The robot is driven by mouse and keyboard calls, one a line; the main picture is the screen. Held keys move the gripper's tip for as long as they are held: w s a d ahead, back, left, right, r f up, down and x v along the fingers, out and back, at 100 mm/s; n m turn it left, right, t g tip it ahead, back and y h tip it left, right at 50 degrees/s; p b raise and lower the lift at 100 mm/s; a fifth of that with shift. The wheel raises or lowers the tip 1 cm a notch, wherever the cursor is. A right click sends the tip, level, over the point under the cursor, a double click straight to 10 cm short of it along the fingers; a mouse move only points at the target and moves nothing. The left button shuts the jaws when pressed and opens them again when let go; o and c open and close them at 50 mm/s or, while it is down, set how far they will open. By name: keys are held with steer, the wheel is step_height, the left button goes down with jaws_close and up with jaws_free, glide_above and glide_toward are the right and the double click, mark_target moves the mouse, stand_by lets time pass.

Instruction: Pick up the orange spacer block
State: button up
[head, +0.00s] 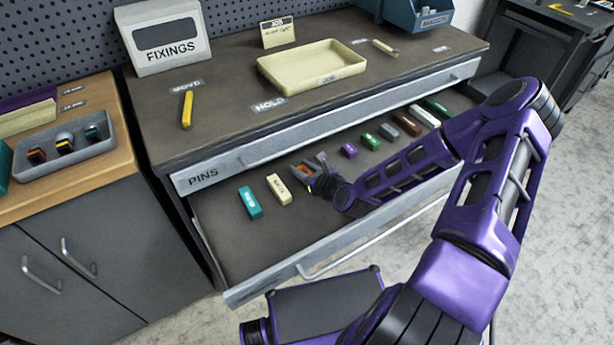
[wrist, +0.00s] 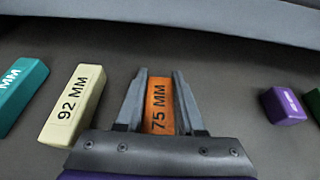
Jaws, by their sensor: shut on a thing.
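The orange spacer block (wrist: 159,95), marked 75 MM, lies in the open drawer labelled PINS. My gripper (wrist: 160,90) has a finger on each side of it and is shut on it. In the head view the orange block (head: 305,170) shows only partly between the fingers of my gripper (head: 311,167). The wrist view shows the block's near end hidden by the gripper body. I cannot tell whether the block touches the drawer floor.
A cream block (wrist: 74,103) marked 92 MM and a teal block (head: 250,203) lie left of my gripper. A purple block (head: 348,150) and several others lie right. The cabinet top (head: 225,140) overhangs behind, with a cream tray (head: 290,82) on it.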

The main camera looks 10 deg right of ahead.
jaws_close()
